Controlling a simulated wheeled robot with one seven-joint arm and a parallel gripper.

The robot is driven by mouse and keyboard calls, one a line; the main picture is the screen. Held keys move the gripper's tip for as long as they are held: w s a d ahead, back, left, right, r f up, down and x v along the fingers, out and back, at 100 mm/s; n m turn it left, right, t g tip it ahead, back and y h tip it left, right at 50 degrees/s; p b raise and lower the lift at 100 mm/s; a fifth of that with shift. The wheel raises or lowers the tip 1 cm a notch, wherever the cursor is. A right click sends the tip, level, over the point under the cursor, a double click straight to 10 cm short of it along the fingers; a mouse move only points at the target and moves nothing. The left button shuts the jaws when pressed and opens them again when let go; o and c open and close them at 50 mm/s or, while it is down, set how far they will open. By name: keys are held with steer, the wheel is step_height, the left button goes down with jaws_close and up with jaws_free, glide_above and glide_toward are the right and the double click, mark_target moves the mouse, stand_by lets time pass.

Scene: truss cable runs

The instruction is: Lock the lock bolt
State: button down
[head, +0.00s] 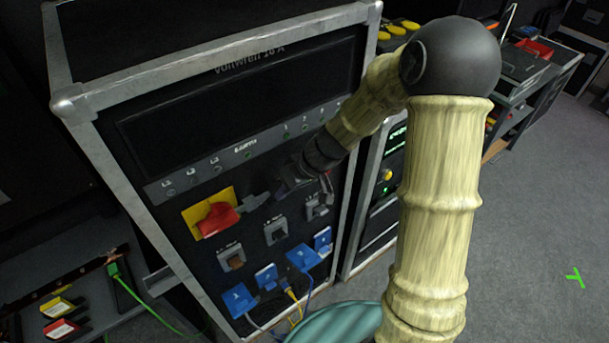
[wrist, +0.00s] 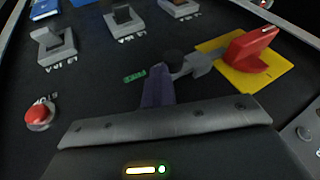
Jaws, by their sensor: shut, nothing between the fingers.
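The lock bolt is a grey slide (wrist: 200,64) with a round black knob (wrist: 173,57). It lies beside the red rotary handle (wrist: 248,50) on its yellow plate (wrist: 272,70); the bolt's end reaches close to the handle, but I cannot tell if it engages. A green "FREE" label (wrist: 135,76) shows near the knob. In the head view the grey bolt (head: 254,202) is right of the red handle (head: 216,219). My gripper (wrist: 157,72) is shut and empty, its fingertips just beside the knob; contact is unclear. In the head view my gripper (head: 283,190) partly hides the knob area.
Several grey toggle switches (wrist: 55,46) and blue connectors (head: 238,299) sit on the same panel. A red push button (wrist: 38,116) is at the wrist view's left. Cables hang at the rack's base. Open grey floor (head: 540,200) lies to the right.

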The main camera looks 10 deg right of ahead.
steer(key=w+d+f+b+v, duration=0.1)
steer(key=d+b+v, duration=0.1)
steer(key=v, duration=1)
steer(key=shift+w+d, duration=0.25)
steer(key=shift+w, duration=0.3)
steer(key=shift+r, duration=0.1)
steer(key=s+d+f+m+h, duration=0.2)
steer(key=s+f+m+h, duration=0.1)
steer(key=s, duration=0.3)
steer(key=s+d+f+m+t+h, duration=0.1)
steer(key=s+d+f+m+h, duration=0.2)
steer(key=s, duration=0.4)
steer(key=shift+d+f+m, duration=0.2)
steer(key=shift+f+m, duration=0.1)
steer(key=shift+m, duration=0.3)
